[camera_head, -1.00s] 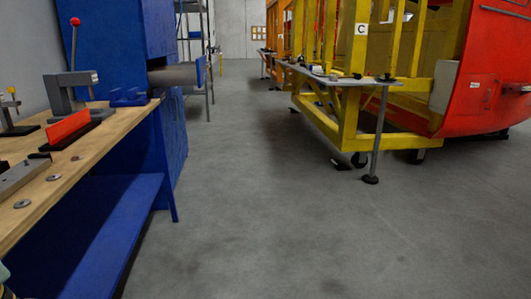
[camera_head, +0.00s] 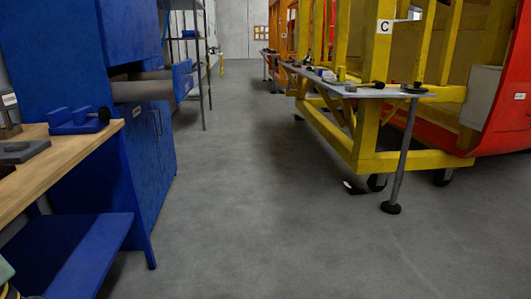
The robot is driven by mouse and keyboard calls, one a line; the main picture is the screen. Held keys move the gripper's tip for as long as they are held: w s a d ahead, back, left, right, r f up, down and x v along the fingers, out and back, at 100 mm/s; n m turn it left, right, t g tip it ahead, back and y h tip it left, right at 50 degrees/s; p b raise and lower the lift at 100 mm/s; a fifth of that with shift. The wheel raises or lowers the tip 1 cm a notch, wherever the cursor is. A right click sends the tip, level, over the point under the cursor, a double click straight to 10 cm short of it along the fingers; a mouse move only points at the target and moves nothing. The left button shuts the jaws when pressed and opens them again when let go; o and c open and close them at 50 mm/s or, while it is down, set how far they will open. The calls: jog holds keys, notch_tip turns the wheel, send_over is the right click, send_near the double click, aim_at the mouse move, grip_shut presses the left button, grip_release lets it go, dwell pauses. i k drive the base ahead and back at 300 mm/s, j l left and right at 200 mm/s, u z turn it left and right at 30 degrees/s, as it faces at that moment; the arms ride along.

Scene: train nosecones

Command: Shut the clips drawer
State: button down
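An open drawer (camera_head: 150,90) sticks out of the blue cabinet (camera_head: 72,55) on the left. Its grey side and blue front (camera_head: 183,80) reach out over the aisle, above the cabinet's lower doors (camera_head: 155,140). A small pale label shows on the drawer front's edge, but it is too small to read, so I cannot tell if this is the clips drawer. My gripper is not in view.
A wooden workbench (camera_head: 65,155) with a blue vise (camera_head: 75,120) and a blue lower shelf (camera_head: 75,250) stands at the near left. The yellow frame marked C (camera_head: 365,130), with a side table (camera_head: 370,91) on a leg, stands right. The grey floor (camera_head: 260,200) between is clear.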

aim_at(175, 84)
jog(key=i+l+u, duration=0.1)
jog(key=i, duration=1.35)
jog(key=i+u, duration=0.1)
jog(key=u, duration=0.3)
jog(key=i+u, duration=0.1)
jog(key=u, duration=0.25)
jog(key=i+l+z, duration=0.2)
jog(key=i, duration=0.3)
jog(key=i+l+z, duration=0.2)
jog(key=i, duration=0.25)
jog(key=j, duration=0.1)
